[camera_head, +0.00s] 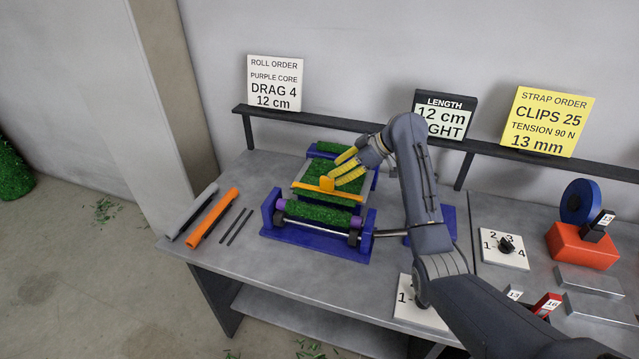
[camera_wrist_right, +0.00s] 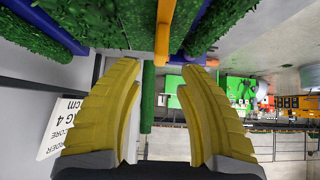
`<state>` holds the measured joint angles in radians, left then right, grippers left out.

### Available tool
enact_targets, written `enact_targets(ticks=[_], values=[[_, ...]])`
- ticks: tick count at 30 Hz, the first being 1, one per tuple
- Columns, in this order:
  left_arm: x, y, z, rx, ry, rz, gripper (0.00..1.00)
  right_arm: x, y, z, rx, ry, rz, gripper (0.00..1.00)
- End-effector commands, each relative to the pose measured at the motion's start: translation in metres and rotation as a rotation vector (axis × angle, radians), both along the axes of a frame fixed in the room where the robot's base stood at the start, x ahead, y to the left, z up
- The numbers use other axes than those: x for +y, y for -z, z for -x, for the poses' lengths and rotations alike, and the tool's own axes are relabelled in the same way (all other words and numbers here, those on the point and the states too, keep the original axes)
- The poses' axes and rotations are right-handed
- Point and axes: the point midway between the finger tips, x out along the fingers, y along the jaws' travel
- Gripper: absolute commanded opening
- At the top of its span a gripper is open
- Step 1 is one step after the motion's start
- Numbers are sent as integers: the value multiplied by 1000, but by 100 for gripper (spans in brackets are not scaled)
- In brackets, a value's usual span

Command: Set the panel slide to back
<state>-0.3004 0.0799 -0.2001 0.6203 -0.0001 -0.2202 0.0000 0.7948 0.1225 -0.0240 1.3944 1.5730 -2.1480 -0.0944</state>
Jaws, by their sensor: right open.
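The roll machine has a blue frame (camera_head: 316,240) with green grass-like rolls and panel. An orange slide bar (camera_head: 308,188) with an upright orange tab (camera_head: 327,184) crosses the panel's front part. My right gripper (camera_head: 338,169) is over the panel, its yellow fingers open and reaching left to the tab. In the right wrist view the orange piece (camera_wrist_right: 163,35) shows between the two open fingertips (camera_wrist_right: 160,68). I cannot tell whether the fingers touch it. My left gripper is not in view.
A grey bar (camera_head: 193,211), an orange bar (camera_head: 213,216) and two thin dark rods lie left of the machine. A dial plate (camera_head: 503,247) and a red block with a blue disc (camera_head: 580,202) are at right. A shelf rail (camera_head: 310,119) with signs runs behind.

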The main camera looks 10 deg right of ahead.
Motion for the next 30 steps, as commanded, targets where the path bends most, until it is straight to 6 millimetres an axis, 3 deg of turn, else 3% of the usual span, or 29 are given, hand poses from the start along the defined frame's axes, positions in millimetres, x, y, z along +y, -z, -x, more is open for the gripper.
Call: enact_targets(ticks=[13, 30], values=[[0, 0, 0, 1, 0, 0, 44, 45, 49, -21, 3, 1, -2, 38], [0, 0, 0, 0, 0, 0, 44, 56, 63, -27, -1, 1, 0, 38]])
